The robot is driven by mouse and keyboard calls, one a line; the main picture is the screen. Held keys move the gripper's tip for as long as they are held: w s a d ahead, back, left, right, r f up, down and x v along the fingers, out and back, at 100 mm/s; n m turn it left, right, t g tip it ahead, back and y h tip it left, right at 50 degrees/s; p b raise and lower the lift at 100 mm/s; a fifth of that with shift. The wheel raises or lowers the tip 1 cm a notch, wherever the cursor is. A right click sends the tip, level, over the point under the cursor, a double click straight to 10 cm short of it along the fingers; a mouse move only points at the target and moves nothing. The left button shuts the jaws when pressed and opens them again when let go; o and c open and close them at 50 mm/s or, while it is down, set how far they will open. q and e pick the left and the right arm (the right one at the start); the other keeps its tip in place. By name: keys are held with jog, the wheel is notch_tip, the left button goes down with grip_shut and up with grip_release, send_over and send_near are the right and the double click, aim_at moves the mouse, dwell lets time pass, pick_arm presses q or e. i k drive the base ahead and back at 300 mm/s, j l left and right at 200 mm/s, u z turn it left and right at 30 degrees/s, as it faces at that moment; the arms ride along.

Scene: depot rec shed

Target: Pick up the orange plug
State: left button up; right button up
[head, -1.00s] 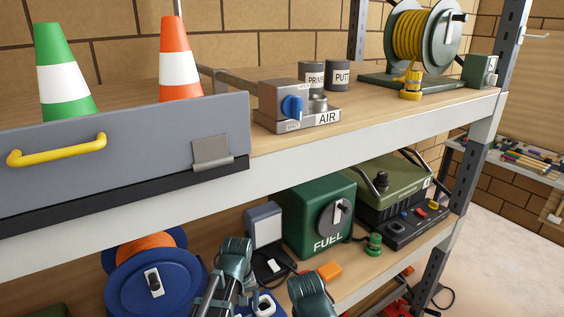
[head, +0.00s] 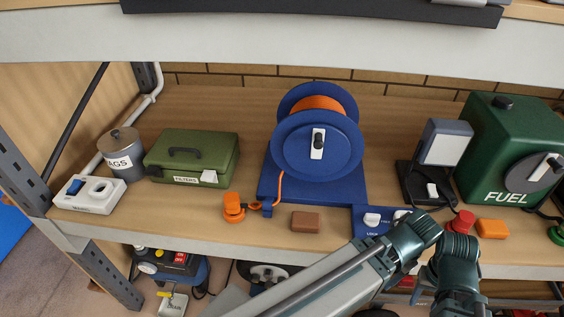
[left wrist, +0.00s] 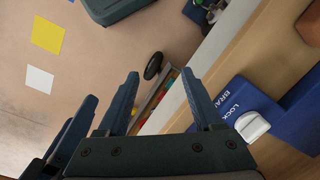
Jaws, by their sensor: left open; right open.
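The orange plug (head: 234,208) stands on the lower shelf, left of and in front of the blue cable reel (head: 318,150), at the end of its orange cable. Nothing covers it in the head view. My left gripper (left wrist: 160,75) is open and empty in the left wrist view, beside the blue base with a white lever (left wrist: 252,126). The plug does not show in that view.
A brown block (head: 305,222) lies right of the plug, a green filters box (head: 192,157) behind it to the left. Further left are a grey tin (head: 121,155) and a white switch box (head: 88,195). An orange block (head: 492,229) lies right. The upper shelf (head: 300,42) hangs above.

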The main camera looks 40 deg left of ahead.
aim_at(231, 203)
jog(key=u, duration=1.9)
jog(key=j+z, duration=0.25)
jog(key=j, duration=0.2)
jog(key=i, duration=0.4)
jog(key=k, duration=0.4)
